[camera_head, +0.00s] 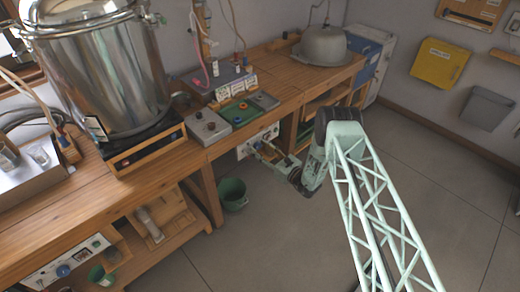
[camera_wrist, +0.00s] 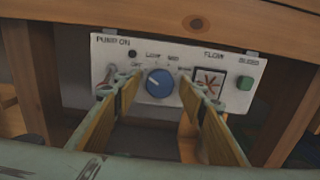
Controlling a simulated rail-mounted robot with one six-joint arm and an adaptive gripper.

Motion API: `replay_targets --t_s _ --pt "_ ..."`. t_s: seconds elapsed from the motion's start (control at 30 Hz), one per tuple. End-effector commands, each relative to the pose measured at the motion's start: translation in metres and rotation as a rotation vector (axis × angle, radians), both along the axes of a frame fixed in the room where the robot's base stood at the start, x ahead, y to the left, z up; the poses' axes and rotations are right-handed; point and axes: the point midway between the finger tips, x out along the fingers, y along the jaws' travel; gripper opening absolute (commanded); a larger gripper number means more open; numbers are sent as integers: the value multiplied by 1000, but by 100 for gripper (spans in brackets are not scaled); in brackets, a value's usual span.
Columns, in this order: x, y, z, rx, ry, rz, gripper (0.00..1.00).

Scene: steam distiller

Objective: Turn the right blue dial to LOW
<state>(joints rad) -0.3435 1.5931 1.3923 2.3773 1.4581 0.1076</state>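The right blue dial (camera_wrist: 159,83) sits in the middle of a white control panel (camera_wrist: 112,51) under the bench. A pale mark on the dial appears to point up and left, towards the OFF label; the small labels above are blurred. My gripper (camera_wrist: 161,98) is open, its two yellow-lined fingers to the left and right of the dial in the wrist view. I cannot tell whether they touch it. In the head view my gripper (camera_head: 268,153) reaches in front of the same panel (camera_head: 262,138), and the dial is not clear there.
The panel also carries a switch (camera_wrist: 110,72), a flow gauge (camera_wrist: 208,85) and a green bleed button (camera_wrist: 245,83). The wooden bench edge (camera_wrist: 215,27) runs just above. Another panel with a blue dial (camera_head: 63,270) is at lower left. A green bucket (camera_head: 232,193) stands on the floor.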

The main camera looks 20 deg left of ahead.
Motion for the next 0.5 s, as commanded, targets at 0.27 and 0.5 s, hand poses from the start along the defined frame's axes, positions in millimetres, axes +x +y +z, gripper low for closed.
replay_targets --t_s 0.27,0.5 --pt "0 0 0 0 0 0 36" --pt "0 0 0 0 0 0 14"
